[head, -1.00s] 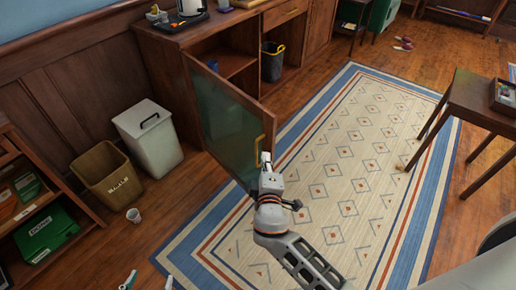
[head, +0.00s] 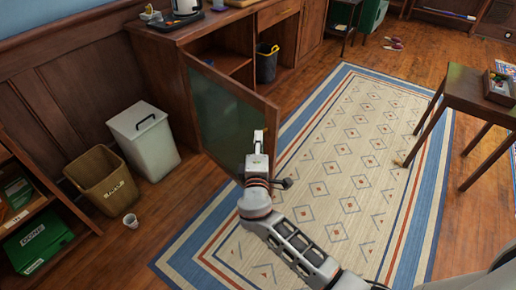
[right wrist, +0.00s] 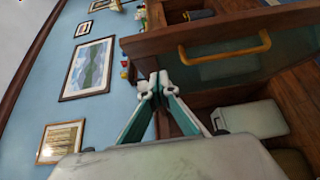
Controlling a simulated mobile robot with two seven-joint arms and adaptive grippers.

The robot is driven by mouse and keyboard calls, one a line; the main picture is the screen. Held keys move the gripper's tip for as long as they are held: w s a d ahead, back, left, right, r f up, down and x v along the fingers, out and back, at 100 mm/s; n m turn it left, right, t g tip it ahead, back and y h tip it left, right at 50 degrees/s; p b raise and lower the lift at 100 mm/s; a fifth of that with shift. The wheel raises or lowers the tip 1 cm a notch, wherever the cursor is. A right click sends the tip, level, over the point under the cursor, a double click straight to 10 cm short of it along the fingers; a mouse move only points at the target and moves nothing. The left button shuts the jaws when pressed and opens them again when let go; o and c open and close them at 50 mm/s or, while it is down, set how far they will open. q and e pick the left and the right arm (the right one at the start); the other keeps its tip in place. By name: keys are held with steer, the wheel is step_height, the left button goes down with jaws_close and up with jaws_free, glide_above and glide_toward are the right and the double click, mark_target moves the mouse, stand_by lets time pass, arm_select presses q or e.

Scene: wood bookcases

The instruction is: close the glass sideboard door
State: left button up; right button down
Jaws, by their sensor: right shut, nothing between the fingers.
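The glass sideboard door (head: 222,112) has a wooden frame and a dark green pane. It stands wide open, jutting out from the sideboard (head: 205,35) over the rug. My right gripper (head: 259,135) is shut and empty, in front of the door's free edge in the head view. It hides the door's handle there. In the right wrist view the closed fingertips (right wrist: 157,84) are beside the corner of the door frame (right wrist: 190,40). The yellow handle (right wrist: 225,52) is right of the fingers, apart from them. I cannot tell whether the fingers touch the frame. My left gripper is out of view.
A white lidded bin (head: 145,140) and an open brown bin (head: 100,180) stand left of the door, with a small cup (head: 130,221) on the floor.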

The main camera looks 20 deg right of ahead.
mark_target(268, 119)
steer(key=w+d, duration=0.3)
steer(key=shift+w+d, duration=0.25)
steer(key=shift+w, duration=0.1)
steer(key=shift+w+d, duration=0.25)
steer(key=shift+d, duration=0.25)
